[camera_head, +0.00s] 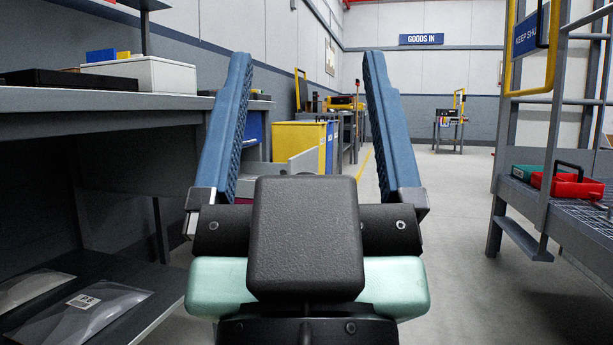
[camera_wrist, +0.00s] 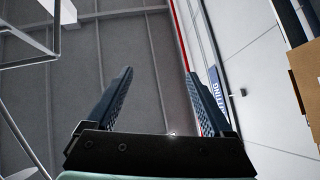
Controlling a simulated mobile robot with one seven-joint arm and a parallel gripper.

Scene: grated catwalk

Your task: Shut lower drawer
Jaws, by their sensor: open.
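My gripper (camera_head: 307,57) is open and empty, its two blue ridged fingers spread wide and pointing ahead. In the wrist view my gripper (camera_wrist: 159,73) is also open, with a grey ceiling and wall beyond it. My gripper hides much of the floor and whatever stands low ahead.
A grey workbench (camera_head: 100,104) with a white box (camera_head: 146,74) and a lower shelf runs along the left. The floor (camera_head: 450,190) between is clear.

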